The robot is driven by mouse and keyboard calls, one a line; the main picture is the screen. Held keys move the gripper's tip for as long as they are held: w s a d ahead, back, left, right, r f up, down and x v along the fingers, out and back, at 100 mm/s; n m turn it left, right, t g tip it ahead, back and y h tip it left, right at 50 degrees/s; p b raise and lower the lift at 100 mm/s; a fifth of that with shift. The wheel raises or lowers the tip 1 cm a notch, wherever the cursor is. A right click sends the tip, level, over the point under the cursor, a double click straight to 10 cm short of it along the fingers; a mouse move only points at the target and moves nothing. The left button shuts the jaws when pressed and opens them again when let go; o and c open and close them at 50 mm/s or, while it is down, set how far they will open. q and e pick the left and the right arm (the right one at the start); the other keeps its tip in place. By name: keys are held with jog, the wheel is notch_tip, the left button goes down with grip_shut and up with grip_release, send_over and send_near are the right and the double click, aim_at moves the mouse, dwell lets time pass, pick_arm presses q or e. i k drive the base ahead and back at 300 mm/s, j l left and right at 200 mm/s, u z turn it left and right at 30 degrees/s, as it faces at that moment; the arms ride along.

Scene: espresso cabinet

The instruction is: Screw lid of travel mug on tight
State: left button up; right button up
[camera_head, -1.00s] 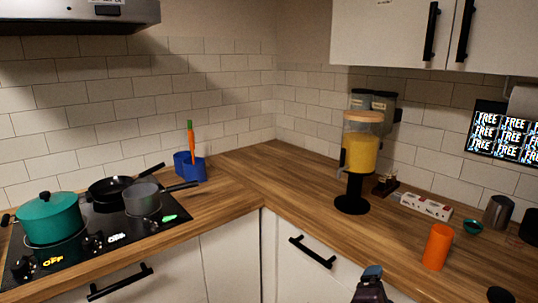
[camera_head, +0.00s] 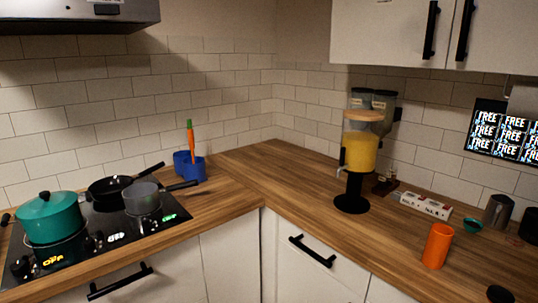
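An orange cylinder (camera_head: 437,246), which looks like the travel mug, stands upright on the right counter near its front edge. No lid can be made out on it. A small dark object (camera_head: 500,294) is cut off by the bottom edge at the right; I cannot tell whether it is the lid. Neither of my grippers is in view.
A juice dispenser (camera_head: 358,160) stands in the corner, with a white power strip (camera_head: 426,205), a teal bowl (camera_head: 472,226) and a grey metal cup (camera_head: 497,211) to its right. Pots and pans stand on the stove (camera_head: 110,235) at left.

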aim_at(440, 235)
jog(key=z, duration=1.55)
